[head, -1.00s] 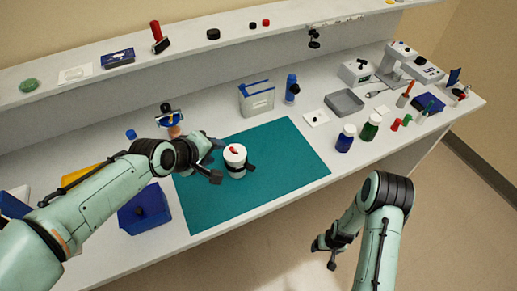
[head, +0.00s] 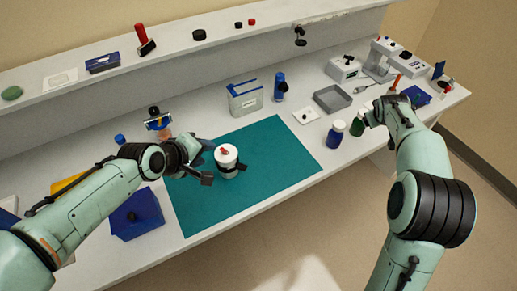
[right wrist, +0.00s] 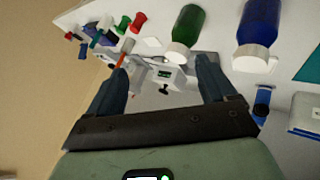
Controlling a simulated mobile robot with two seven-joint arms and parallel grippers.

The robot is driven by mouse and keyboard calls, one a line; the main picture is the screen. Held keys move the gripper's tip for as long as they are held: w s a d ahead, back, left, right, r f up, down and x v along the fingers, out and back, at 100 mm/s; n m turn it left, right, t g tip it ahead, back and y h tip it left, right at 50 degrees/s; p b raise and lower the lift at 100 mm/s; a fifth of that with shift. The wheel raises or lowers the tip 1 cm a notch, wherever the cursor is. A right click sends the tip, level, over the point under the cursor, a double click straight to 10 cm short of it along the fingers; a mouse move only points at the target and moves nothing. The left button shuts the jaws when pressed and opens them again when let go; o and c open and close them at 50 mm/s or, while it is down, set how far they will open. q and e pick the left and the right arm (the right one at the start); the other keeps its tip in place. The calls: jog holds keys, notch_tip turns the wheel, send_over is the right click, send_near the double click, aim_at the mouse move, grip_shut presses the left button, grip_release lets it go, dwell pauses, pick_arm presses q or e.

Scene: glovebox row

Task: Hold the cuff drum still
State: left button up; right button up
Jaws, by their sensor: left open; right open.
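The cuff drum (head: 227,155) is a white upright cylinder with a red mark on top and a dark band low around it. A dark tab sticks out at its right. It stands on the teal mat (head: 275,150). My left gripper (head: 208,162) is open at the drum's left side, its fingers pointing toward it; whether they touch it I cannot tell. My right gripper (head: 370,112) is open and far to the right, by the bottles. In the right wrist view its spread fingers (right wrist: 160,80) have nothing held between them.
A green bottle (right wrist: 190,28) and a blue bottle (right wrist: 260,28) stand close to my right gripper. A blue box (head: 137,214) sits left of the mat. A grey tray (head: 332,98) and a white-and-blue box (head: 245,100) stand behind. The mat's right part is clear.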

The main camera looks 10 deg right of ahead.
jog(key=a+r+t, duration=0.3)
jog(key=a+r, duration=0.1)
jog(key=r, duration=0.8)
jog(key=n+g+y, duration=0.7)
jog(key=n+y, duration=0.2)
jog(key=n, duration=0.1)
send_near(240, 165)
jog(key=x, duration=1.2)
jog(key=shift+s, duration=0.1)
grip_shut()
